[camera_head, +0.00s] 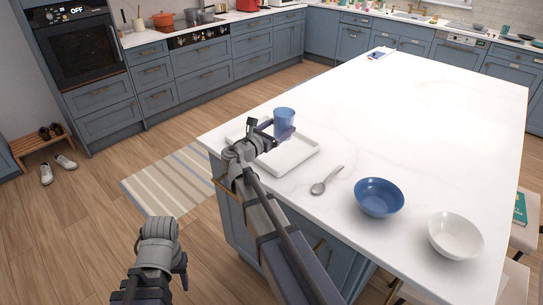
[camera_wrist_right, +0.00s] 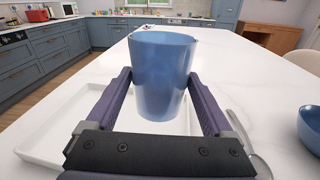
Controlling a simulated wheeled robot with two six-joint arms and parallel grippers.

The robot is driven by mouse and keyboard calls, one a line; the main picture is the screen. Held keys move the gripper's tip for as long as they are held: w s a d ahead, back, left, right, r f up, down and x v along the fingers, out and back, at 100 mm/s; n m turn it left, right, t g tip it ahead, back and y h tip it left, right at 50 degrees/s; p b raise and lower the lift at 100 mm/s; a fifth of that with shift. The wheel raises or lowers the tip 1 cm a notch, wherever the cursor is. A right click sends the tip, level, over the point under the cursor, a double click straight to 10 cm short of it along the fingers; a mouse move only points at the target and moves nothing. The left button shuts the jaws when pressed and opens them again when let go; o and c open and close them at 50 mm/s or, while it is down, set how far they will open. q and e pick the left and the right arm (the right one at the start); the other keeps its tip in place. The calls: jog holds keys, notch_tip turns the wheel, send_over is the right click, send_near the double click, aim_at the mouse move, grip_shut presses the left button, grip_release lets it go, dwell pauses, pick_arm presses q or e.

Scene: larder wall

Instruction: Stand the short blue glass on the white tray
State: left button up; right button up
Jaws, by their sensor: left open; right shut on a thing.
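The short blue glass (camera_head: 284,120) is upright between the fingers of my right gripper (camera_head: 272,131), which is shut on it. In the right wrist view the glass (camera_wrist_right: 162,75) fills the space between the two purple fingers (camera_wrist_right: 160,100). The white tray (camera_head: 290,158) lies on the island top, partly hidden by my right arm. My left gripper (camera_head: 160,238) is open and empty, over the floor beside the island.
A spoon (camera_head: 327,180), a blue bowl (camera_head: 379,198) and a white bowl (camera_head: 455,236) are on the white island top (camera_head: 400,130) right of the tray. The far part of the top is mostly clear. Stools stand at the right side.

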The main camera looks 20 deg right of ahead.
aim_at(282, 162)
jog(key=shift+s+d+n+t, duration=0.1)
jog(key=shift+d+n+t, duration=0.2)
jog(key=shift+d+t, duration=0.15)
notch_tip(282, 162, down, 10)
jog(key=b, duration=1)
jog(key=shift+f+b, duration=0.2)
jog(key=shift+b, duration=0.1)
jog(key=shift+r, duration=0.15)
jog(key=o, duration=1.5)
jog(key=shift+o, duration=0.2)
jog(key=v, duration=1.2)
